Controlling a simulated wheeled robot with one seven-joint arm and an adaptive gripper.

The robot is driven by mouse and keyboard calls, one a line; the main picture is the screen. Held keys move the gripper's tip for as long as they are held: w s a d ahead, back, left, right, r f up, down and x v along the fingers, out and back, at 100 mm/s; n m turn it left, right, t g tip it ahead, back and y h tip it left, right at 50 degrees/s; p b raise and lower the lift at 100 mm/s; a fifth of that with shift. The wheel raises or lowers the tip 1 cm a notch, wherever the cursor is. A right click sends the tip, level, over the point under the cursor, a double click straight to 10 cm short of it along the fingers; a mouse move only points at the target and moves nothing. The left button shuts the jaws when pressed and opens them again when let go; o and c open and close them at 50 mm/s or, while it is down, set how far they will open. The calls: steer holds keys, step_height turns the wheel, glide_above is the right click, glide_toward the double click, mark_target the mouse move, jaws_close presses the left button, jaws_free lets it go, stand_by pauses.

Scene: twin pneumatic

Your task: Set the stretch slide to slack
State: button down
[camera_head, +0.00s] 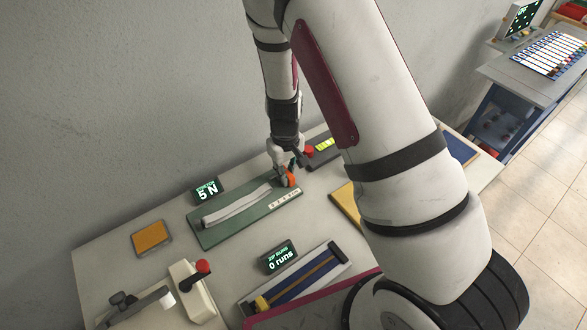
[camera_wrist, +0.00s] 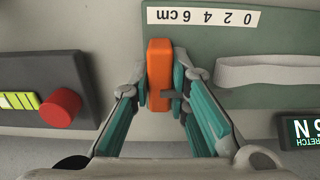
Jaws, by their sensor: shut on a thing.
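The stretch slide is a green board (camera_head: 222,229) on the table with a pale elastic band (camera_head: 238,205) along it and an orange handle (camera_head: 291,178) at its right end. A scale marked 0 2 4 6 cm runs along the board's edge. A small display (camera_head: 207,190) behind the board reads 5 N. My gripper (camera_head: 285,172) is at the handle. In the wrist view, my gripper (camera_wrist: 165,88) has its teal-padded fingers on both sides of the orange handle (camera_wrist: 159,62), shut on it. The band (camera_wrist: 265,72) lies to the right there.
A dark box with a red knob (camera_wrist: 60,108) and yellow-green bars stands close beside the gripper. A blue slide track with a "0 runs" display (camera_head: 279,257) lies in front. A lever device with a red knob (camera_head: 203,266) and an orange pad (camera_head: 151,239) are at the left.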

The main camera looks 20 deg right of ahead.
mark_target(286, 172)
steer(key=c, duration=1.5)
jaws_free()
steer(key=shift+r, duration=0.1)
step_height(286, 172, up, 12)
steer(key=shift+f, duration=0.1)
